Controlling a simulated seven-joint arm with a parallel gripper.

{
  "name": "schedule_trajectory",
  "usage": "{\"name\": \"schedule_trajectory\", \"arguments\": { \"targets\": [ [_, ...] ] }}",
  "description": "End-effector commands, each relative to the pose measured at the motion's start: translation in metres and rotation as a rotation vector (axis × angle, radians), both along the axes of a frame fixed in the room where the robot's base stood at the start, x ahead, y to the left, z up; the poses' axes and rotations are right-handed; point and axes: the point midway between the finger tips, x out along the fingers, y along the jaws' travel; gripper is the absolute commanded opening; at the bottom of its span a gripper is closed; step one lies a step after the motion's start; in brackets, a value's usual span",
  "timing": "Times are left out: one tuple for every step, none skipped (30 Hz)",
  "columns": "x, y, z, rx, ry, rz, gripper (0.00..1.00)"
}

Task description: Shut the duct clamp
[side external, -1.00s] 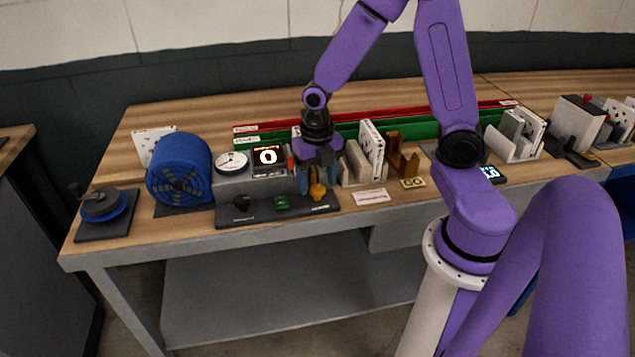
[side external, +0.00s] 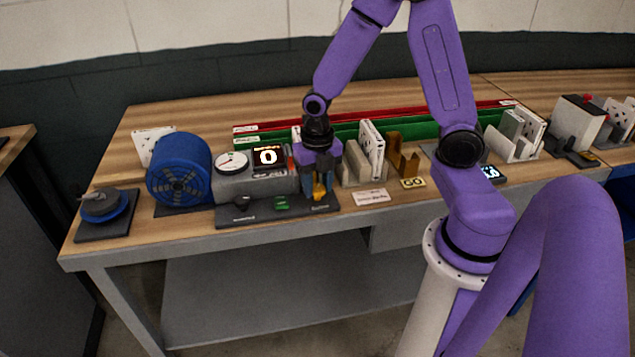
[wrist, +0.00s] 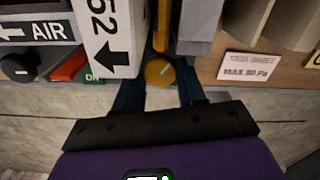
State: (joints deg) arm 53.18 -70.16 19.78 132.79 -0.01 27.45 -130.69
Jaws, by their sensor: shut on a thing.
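My gripper (side external: 319,188) is at the right end of the dark base plate, pointing down. Its blue fingers are shut on the yellow clamp handle (side external: 318,192), which has a round knob. In the wrist view the yellow knob (wrist: 159,73) sits between the fingers, with a yellow bar running up from it. My gripper hides most of the clamp and the filter in the side view.
The grey duct housing (side external: 240,184) has a dial (side external: 232,162) and a display (side external: 268,157) reading 0. A blue fan (side external: 180,172) stands left. A filter rack (side external: 357,165) stands close right of my gripper. A black knob and green button line the plate's front.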

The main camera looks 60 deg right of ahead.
Motion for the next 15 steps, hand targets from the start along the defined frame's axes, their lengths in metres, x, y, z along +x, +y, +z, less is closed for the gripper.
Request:
{"name": "schedule_trajectory", "arguments": {
  "targets": [
    [0.0002,0.0,0.0004,0.0,0.0,-0.016,0.09],
    [0.0002,0.0,0.0004,0.001,-0.001,-0.028,0.09],
    [0.0004,0.0,0.0004,0.0,-0.001,-0.047,0.09],
    [0.0005,0.0,0.0005,0.0,-0.001,-0.063,0.09],
    [0.0005,0.0002,0.0005,0.0,-0.001,-0.081,0.09],
    [0.0005,0.0,0.0005,0.0,-0.001,-0.107,0.09],
    [0.0005,0.0,0.0006,0.0,-0.001,-0.127,0.09],
    [0.0005,0.0003,0.0006,0.0,-0.001,-0.149,0.09],
    [0.0006,0.0001,0.0007,0.001,-0.002,-0.181,0.09],
    [0.0007,0.0002,0.0008,0.001,-0.002,-0.203,0.09],
    [0.0007,0.0003,0.0007,0.001,-0.002,-0.227,0.09],
    [0.0004,0.0,0.0007,0.0,-0.001,-0.26,0.09],
    [0.0003,0.0001,0.0006,0.001,-0.001,-0.283,0.09],
    [0.0004,0.0,0.0006,0.001,-0.001,-0.306,0.09],
    [0.0004,0.0,0.0006,0.0,-0.001,-0.337,0.09]
  ]
}}
